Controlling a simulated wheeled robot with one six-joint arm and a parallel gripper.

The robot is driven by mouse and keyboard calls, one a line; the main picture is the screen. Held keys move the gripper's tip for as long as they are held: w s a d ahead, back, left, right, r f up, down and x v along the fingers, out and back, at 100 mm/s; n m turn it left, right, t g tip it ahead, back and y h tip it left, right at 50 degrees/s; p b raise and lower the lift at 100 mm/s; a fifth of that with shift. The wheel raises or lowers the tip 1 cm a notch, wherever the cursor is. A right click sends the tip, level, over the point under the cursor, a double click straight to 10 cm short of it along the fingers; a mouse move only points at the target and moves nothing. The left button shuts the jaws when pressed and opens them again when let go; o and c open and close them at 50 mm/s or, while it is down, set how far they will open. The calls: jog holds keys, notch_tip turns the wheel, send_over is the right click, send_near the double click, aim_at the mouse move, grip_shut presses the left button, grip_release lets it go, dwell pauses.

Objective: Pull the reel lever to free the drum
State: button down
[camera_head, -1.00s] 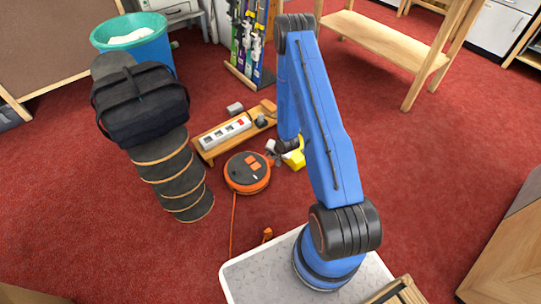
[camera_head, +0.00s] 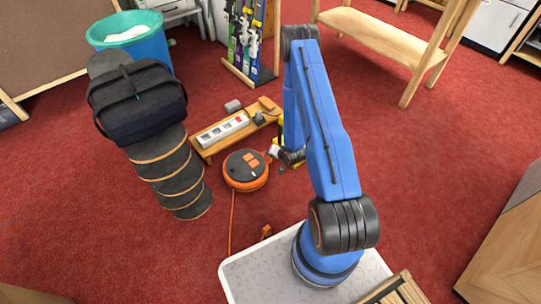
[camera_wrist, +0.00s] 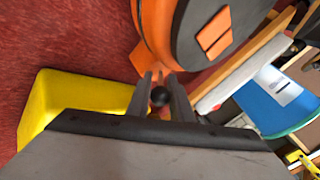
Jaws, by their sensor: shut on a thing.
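The orange cable reel (camera_head: 246,172) lies flat on the red carpet, with a dark drum face and orange sockets. In the wrist view its drum (camera_wrist: 190,42) fills the top right. The reel lever's black knob (camera_wrist: 159,97) sits between my fingertips. My gripper (camera_wrist: 161,88) is shut on this knob, beside the reel's orange rim. In the head view my gripper (camera_head: 275,153) is at the reel's right edge, small and partly hidden by my arm. The lever's shaft is mostly hidden by the fingers.
A wooden board with a white power strip (camera_head: 222,131) lies behind the reel. A yellow block (camera_wrist: 75,105) is close beside my gripper. A dark bag (camera_head: 137,105) rests on a banded roll (camera_head: 172,180) to the left. Carpet to the right is clear.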

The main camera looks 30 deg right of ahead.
jog(key=shift+s+a, duration=0.1)
jog(key=shift+a, duration=0.05)
jog(key=c, duration=1.8)
grip_release()
jog(key=shift+r, duration=0.1)
jog(key=v, duration=1.7)
jog(key=shift+s, duration=0.1)
